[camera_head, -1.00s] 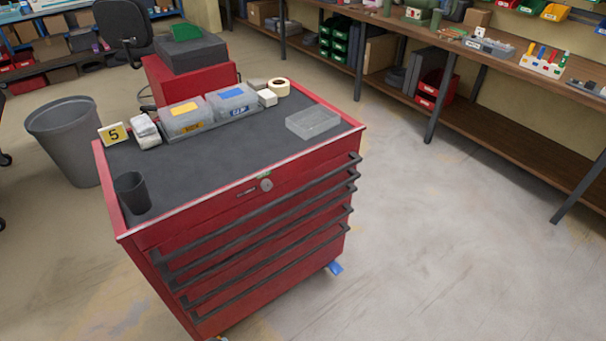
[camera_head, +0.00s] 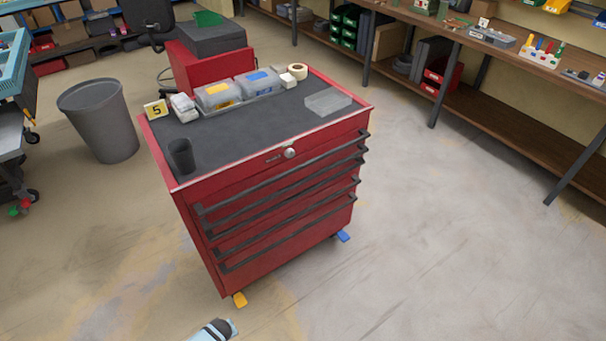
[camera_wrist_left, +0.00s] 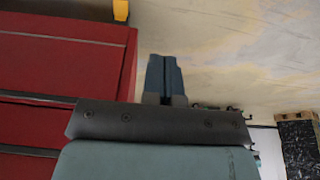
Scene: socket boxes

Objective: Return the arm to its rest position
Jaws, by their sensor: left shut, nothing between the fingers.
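In the left wrist view, my left gripper (camera_wrist_left: 165,77) has its dark fingers together with nothing between them. It points out over the floor, beside the red drawer fronts of the tool cart (camera_wrist_left: 95,70). In the head view, a small part of my arm shows at the bottom edge, in front of the red tool cart (camera_head: 290,215). Two clear boxes, one with a yellow label (camera_head: 219,94) and one with a blue label (camera_head: 258,82), stand on the cart's dark top. My right gripper is in neither view.
A clear open tray (camera_head: 328,102), a tape roll (camera_head: 297,71), a dark cup (camera_head: 182,156) and a number 5 sign (camera_head: 156,110) are on the cart. A grey bin (camera_head: 98,120) stands at left, a long workbench (camera_head: 520,62) at right. Floor in front is open.

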